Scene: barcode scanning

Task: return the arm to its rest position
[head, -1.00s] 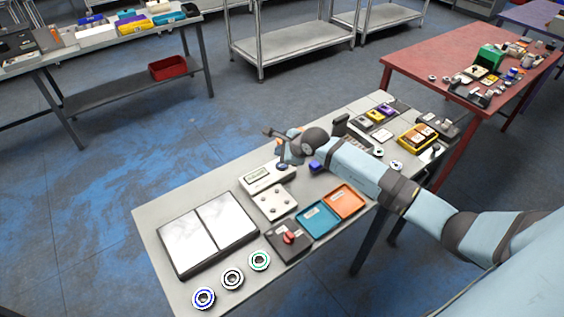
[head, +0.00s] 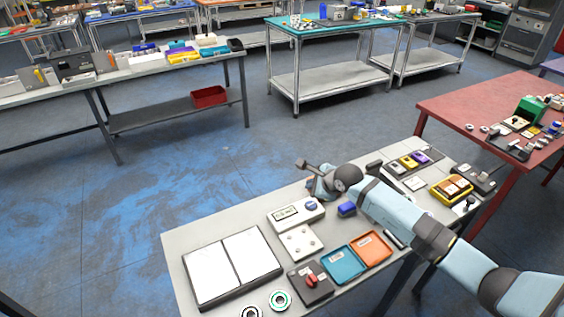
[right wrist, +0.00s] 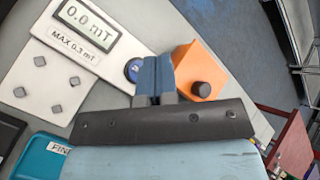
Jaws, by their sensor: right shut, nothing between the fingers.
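My right arm reaches in from the right in the head view, over the far edge of the grey table (head: 180,262). Its right gripper (head: 318,186) is above the table's back edge, beyond the white meter (head: 296,212). Its fingers are small and partly hidden there. In the right wrist view the right gripper (right wrist: 155,76) is shut and empty. The meter (right wrist: 88,25) shows there at upper left, its display reading 0.0 mT. An orange block with a dark knob (right wrist: 198,70) appears just right of the fingers. My left gripper is not in view.
The table carries a panel with two white plates (head: 232,268), a teal tray (head: 343,265), an orange tray (head: 373,250), a dark box with a red knob (head: 310,283) and rings (head: 280,300) at the front. A red table (head: 450,105) stands right. Open floor lies left.

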